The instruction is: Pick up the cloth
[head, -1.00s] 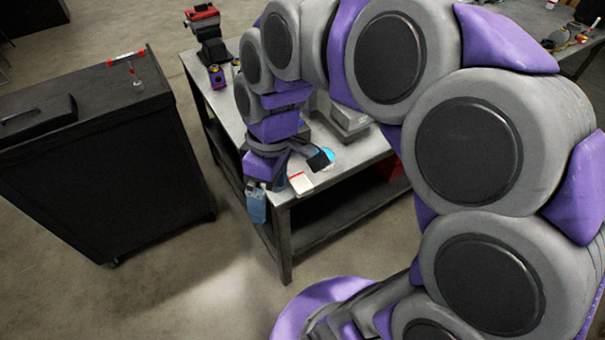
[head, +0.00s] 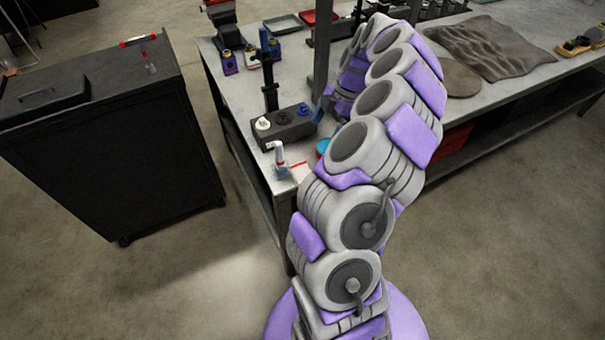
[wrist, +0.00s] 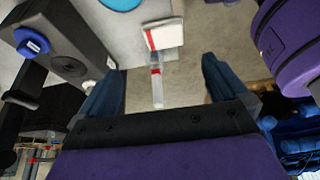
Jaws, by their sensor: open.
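A wrinkled grey-brown sheet (head: 490,48) that looks like cloth lies spread on the long bench at the right in the head view. My gripper (wrist: 162,66) is open and empty in the wrist view, with its two blue fingers well apart. It is near the left end of the bench, far from the wrinkled sheet. Beyond the fingers is a small white flat piece (wrist: 164,34) with a red edge; I cannot tell whether it is folded cloth. A clear tube with a red band (wrist: 156,88) shows between the fingers. In the head view my arm hides most of the gripper.
A black box with knobs (head: 284,128) stands on the bench left of my arm. A blue disc (head: 323,147) lies near the bench corner. A flat brown round piece (head: 452,79) lies beside the wrinkled sheet. A black cabinet (head: 110,140) stands left, with open floor between.

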